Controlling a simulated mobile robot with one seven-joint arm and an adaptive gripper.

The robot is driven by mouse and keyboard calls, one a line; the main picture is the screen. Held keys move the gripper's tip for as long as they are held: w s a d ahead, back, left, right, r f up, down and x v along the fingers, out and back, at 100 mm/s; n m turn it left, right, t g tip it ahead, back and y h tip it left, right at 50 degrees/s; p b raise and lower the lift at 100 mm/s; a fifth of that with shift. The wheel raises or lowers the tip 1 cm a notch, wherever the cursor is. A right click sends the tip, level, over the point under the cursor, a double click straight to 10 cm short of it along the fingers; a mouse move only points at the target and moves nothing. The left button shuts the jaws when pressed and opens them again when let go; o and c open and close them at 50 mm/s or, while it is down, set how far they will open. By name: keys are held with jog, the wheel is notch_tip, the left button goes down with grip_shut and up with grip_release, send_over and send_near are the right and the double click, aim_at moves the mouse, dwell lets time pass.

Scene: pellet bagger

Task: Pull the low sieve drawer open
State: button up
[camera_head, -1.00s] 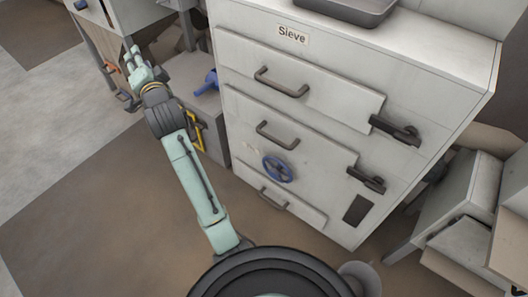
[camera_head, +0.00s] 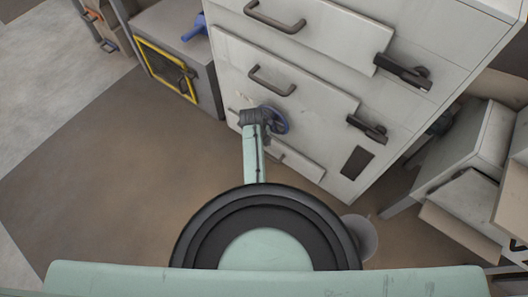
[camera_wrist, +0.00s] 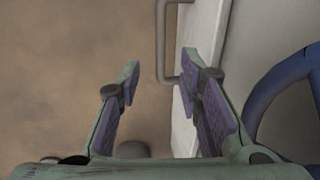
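The low sieve drawer (camera_head: 300,164) is the lowest front on the pale cabinet and looks closed. My forearm and wrist cover part of it in the head view, where my fingers cannot be made out. In the wrist view, the dark bar handle (camera_wrist: 161,45) stands out from the pale drawer front (camera_wrist: 203,25). My gripper (camera_wrist: 161,62) is open and empty. In that picture the handle's near end lies between the two fingertips, closer to the right one. I cannot tell whether the fingertips reach around the bar or stop short of it.
A blue handwheel (camera_head: 274,120) is close beside my wrist; its rim (camera_wrist: 268,85) is right of the right finger. Two more drawer handles, upper (camera_head: 272,18) and middle (camera_head: 270,82), are above. A yellow-framed box (camera_head: 165,68) stands left. Brown floor (camera_head: 110,170) in front is clear.

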jog(key=f, duration=0.3)
jog(key=w+f+b, duration=0.1)
jog(key=f, duration=0.2)
jog(key=d+f, duration=0.1)
jog(key=f, duration=0.2)
jog(key=shift+w, duration=0.25)
jog(key=shift+c, duration=0.2)
grip_shut()
